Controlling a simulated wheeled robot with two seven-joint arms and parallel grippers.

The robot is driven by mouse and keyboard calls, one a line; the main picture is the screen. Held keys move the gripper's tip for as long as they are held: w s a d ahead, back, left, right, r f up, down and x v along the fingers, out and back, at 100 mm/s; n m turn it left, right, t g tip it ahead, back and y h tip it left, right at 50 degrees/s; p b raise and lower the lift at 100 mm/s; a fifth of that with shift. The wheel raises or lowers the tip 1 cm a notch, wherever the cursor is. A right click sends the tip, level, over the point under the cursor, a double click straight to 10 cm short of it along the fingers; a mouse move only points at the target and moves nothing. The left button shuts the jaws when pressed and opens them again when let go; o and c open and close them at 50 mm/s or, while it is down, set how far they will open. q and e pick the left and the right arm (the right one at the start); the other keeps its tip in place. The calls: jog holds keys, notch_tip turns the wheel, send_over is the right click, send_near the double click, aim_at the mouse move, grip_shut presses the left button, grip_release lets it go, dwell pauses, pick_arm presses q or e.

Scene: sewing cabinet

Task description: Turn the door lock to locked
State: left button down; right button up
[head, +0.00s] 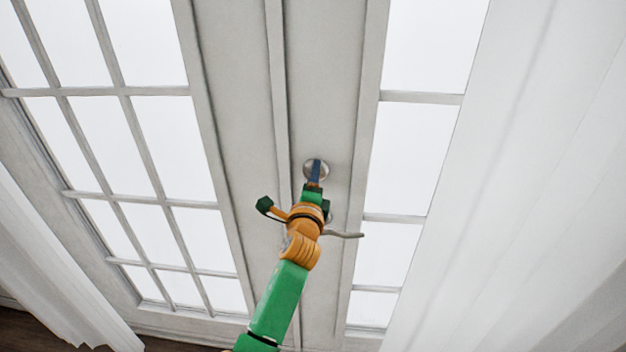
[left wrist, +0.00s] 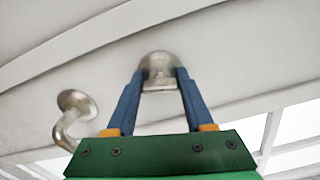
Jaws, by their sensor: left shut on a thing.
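The door lock is a round silver plate (head: 316,166) with a small turn piece on the door's middle stile. In the left wrist view the lock (left wrist: 158,64) sits at the fingertips, and its turn piece lies between the two blue fingers. My left gripper (head: 315,181) reaches up from below and is shut on the lock's turn piece; the gripper also shows in the left wrist view (left wrist: 160,76). The fingers hide much of the turn piece in the head view, so its angle is hard to tell there. My right gripper is not in view.
A silver lever handle (head: 346,235) sticks out to the right just below the lock, partly behind my left arm; it also shows in the left wrist view (left wrist: 72,112). Paned glass doors (head: 150,130) flank the stile. White curtains (head: 520,180) hang at both sides.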

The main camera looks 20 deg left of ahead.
pick_arm(q)
jog(key=shift+f+n, duration=0.1)
jog(key=shift+n, duration=1.4)
jog(key=shift+c, duration=1.4)
grip_release()
jog(key=shift+w, duration=0.1)
jog(key=v, duration=0.7)
jog(key=shift+b, duration=0.3)
